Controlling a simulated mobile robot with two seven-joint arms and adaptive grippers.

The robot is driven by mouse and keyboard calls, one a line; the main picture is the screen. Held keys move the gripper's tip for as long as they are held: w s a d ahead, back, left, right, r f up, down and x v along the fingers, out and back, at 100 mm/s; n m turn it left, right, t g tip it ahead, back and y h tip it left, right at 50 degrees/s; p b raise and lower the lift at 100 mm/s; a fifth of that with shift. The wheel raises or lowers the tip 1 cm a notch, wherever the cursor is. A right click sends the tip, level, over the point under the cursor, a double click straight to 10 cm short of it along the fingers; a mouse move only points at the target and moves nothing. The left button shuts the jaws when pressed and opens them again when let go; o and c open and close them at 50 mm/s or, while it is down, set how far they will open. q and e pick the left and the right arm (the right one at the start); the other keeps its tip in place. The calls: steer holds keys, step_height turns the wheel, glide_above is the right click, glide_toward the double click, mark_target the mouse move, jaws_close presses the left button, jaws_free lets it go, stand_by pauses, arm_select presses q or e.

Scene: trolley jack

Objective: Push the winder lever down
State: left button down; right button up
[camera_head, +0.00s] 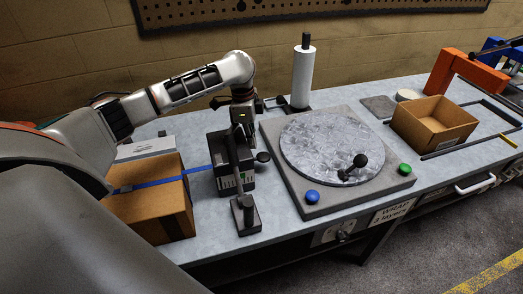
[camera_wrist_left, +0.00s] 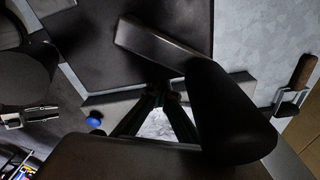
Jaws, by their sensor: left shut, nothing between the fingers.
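The black winder (camera_head: 232,172) stands on the bench beside a cardboard box, with a blue strap (camera_head: 155,184) running to it. A dark bar that looks like its lever (camera_head: 236,158) slants along its front, above a black block (camera_head: 246,214). A black round knob (camera_head: 263,156) sits at its right. My left gripper (camera_head: 243,126) points down at the back of the winder, shut and empty; its tips are partly hidden. In the left wrist view, the shut fingers (camera_wrist_left: 161,98) are beside a thick dark cylindrical grip (camera_wrist_left: 232,112) on a flat bar. I cannot tell whether they touch. My right gripper is not in view.
The cardboard box (camera_head: 150,205) is left of the winder. A round turntable (camera_head: 315,140) with a black knob, a blue button (camera_head: 312,197) and a green button (camera_head: 405,168) lies to the right. A white roll (camera_head: 303,78) stands behind. An open box (camera_head: 433,122) is farther right.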

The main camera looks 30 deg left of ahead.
arm_select(q)
step_height(320, 180, up, 6)
steer(key=shift+s+a, duration=0.3)
stand_by(0.5)
steer(key=shift+d+f, duration=0.1)
